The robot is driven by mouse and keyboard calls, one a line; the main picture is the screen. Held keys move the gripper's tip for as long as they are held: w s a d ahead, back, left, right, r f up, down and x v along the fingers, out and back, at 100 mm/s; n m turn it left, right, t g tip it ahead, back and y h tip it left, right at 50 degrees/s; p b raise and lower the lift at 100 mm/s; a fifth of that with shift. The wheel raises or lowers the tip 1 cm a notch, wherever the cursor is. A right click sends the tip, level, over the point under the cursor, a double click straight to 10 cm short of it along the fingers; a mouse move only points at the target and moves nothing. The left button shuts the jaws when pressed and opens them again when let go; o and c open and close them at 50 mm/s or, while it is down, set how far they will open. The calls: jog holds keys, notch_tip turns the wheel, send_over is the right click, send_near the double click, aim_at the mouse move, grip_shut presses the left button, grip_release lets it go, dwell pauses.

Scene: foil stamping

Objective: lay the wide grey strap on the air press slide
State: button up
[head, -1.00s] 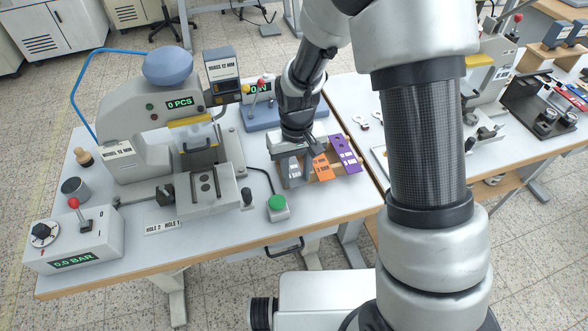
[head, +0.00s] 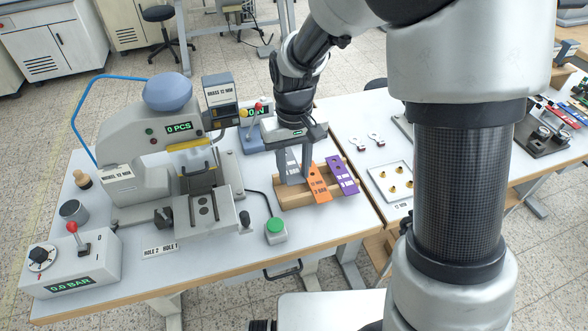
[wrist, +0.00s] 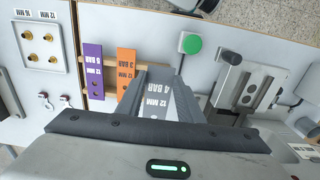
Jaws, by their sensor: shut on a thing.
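The wide grey strap (wrist: 158,105), marked 4 BAR 12 MM, is between the fingers of my gripper (head: 291,178), which is shut on it. It also shows in the head view (head: 292,160), partly hidden by the fingers. My gripper is over the left end of the wooden rack (head: 322,190); whether the strap is clear of the rack I cannot tell. The air press slide (head: 203,213) is a bare grey block with dark holes, left of my gripper, in front of the press (head: 132,150). The slide shows at the right of the wrist view (wrist: 228,85).
An orange strap (head: 317,184) and a purple strap (head: 342,175) lean on the rack right of my gripper. A green button (head: 275,226) stands between rack and slide. A lever box (head: 80,262) is at front left. A tray with brass parts (head: 391,181) lies on the right table.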

jog(key=shift+r, duration=0.1)
jog(key=shift+r+p, duration=1.1)
jog(key=shift+r, duration=0.3)
jog(key=shift+r+p, duration=1.15)
jog(key=shift+r, duration=0.35)
